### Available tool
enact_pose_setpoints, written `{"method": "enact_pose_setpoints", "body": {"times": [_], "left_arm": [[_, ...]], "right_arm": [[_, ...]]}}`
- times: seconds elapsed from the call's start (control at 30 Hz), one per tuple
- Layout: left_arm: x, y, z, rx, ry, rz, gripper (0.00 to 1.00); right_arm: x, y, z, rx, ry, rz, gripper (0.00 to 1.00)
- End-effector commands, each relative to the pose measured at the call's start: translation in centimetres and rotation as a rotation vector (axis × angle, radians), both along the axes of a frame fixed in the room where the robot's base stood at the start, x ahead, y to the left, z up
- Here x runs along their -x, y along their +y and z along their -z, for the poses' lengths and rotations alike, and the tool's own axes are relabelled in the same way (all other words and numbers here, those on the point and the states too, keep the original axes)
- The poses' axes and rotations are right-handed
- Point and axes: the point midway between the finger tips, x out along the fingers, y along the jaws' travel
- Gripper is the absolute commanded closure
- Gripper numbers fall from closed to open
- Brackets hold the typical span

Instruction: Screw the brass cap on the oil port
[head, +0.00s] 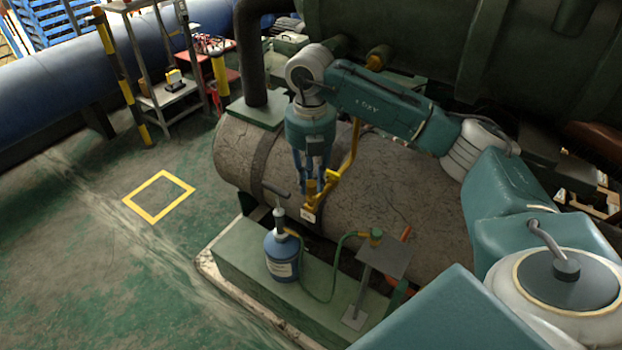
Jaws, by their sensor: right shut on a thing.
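My right gripper (315,187) reaches down in front of the grey, cracked-looking cylinder (390,185), with its blue fingers pointing downward. It is shut on a small brass piece, which looks like the brass cap (311,187). The fingers partly hide it. Just below is a brass fitting with a small white tag (308,216) at the cylinder's lower front, seemingly the oil port. At this size I cannot tell whether the cap touches the port or sits apart from it. My left gripper is not in view.
A yellow pipe (349,160) runs close beside the gripper. A blue bottle with a pump (281,256) stands on the green base (240,262), with a green hose (333,268) leading to a small metal stand (384,257). Open floor with a yellow square (150,215) lies left.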

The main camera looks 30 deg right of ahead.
Motion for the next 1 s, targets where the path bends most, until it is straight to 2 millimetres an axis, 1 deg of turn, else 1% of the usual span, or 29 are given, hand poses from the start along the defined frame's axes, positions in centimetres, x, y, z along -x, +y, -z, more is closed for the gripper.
{"method": "enact_pose_setpoints", "body": {"times": [0.33, 1.0], "left_arm": [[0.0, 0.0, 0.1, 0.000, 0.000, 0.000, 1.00], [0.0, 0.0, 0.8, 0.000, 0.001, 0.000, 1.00]], "right_arm": [[0.0, 0.0, 0.1, 0.000, 0.000, 0.000, 1.00], [0.0, 0.0, 1.1, 0.000, 0.000, 0.000, 1.00]]}}
